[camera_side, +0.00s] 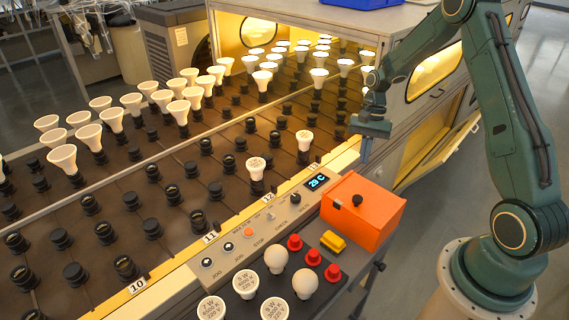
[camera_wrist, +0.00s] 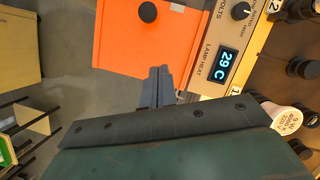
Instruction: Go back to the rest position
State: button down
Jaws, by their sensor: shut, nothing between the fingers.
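My gripper (camera_side: 366,148) is shut and empty.
The orange box (camera_side: 362,212) and a control panel (camera_side: 278,222) with a 29 C display stand below the gripper. Bulbs (camera_side: 255,168) sit in sockets on the conveyor. Loose bulbs (camera_side: 245,284) and red buttons (camera_side: 312,257) are in front. Floor at right is clear.

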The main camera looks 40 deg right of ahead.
jog(key=shift+v, duration=1.9)
jog(key=s+a+r+n+t+h, duration=0.1)
jog(key=s+a+r+n, duration=0.2)
jog(key=a+r, duration=0.4)
jog(key=s+a+r+n+t+h, duration=0.2)
jog(key=s+a+r+n, duration=0.15)
jog(key=r, duration=0.55)
jog(key=s+a+r+n+t, duration=0.2)
jog(key=s+a+n, duration=0.1)
jog(key=s, duration=0.4)
jog(key=s+a+r+n+t, duration=0.2)
jog(key=s+a+r+n, duration=0.1)
jog(key=s+a, duration=0.2)
jog(key=shift+s+a+h, duration=0.2)
jog(key=shift+s+h, duration=0.1)
jog(key=shift+s, duration=0.95)
